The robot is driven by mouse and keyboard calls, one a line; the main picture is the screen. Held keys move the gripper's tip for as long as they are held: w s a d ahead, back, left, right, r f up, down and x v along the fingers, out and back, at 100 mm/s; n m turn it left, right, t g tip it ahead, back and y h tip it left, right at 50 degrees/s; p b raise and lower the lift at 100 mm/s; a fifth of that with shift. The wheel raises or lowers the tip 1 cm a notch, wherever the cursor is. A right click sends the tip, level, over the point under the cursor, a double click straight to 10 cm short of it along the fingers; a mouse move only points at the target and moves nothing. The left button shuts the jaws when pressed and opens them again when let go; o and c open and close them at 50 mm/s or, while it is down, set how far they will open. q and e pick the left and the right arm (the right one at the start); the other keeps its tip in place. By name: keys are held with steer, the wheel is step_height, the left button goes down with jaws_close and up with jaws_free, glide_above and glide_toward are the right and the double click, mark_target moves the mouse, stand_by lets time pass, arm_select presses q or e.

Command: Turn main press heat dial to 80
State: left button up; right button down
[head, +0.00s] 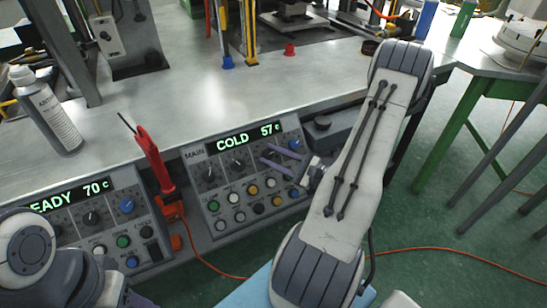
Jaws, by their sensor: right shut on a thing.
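The main press panel (195,181) is a grey control box under the bench's front edge, marked MAIN. Its green display (233,140) reads COLD 57. Black dials (210,175) sit in a row below the display, with coloured buttons under them; their labels are too small to read. My right gripper (264,155) reaches in from the right with its fingers shut on a dial at the right part of that row. The fingers hide most of this dial and its pointer. My left arm is at the bottom left; only a bit of its gripper shows at the bottom edge.
A second panel (75,211) at the left reads READY 70. A red tool (153,160) stands between the panels, close to the main panel. A spray bottle (46,110) stands on the metal bench (180,100). An orange cable (440,252) lies on the green floor.

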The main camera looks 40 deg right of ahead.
steer(key=shift+f+m+t+h, duration=0.1)
steer(key=shift+m+t+h, duration=0.3)
steer(key=shift+m+h, duration=0.3)
steer(key=shift+m, duration=0.3)
steer(key=c, duration=0.5)
jaws_free()
steer(key=v, duration=1)
steer(key=shift+s, duration=0.2)
